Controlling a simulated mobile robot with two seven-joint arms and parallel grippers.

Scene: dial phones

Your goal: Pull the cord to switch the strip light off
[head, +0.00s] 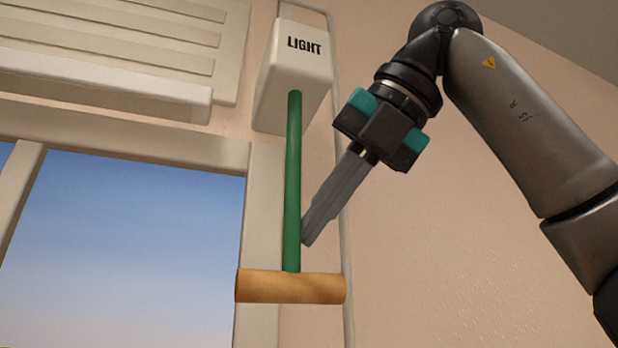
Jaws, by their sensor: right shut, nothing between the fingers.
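A white switch box (291,78) marked "LIGHT" is mounted high on the wall. A green cord (293,180) hangs straight down from it. A wooden crossbar handle (290,287) is at the cord's lower end. My right gripper (306,241) comes in from the upper right. Its fingers are shut with nothing between them. The fingertips are just right of the cord, a little above the handle; I cannot tell whether they touch the cord. My left gripper is out of view. I cannot make out a lit strip light.
A window (125,250) with a pale frame is at the left. A slatted white unit (120,50) sits above it. A thin conduit (343,200) runs down the wall behind the cord. The wall at lower right is bare.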

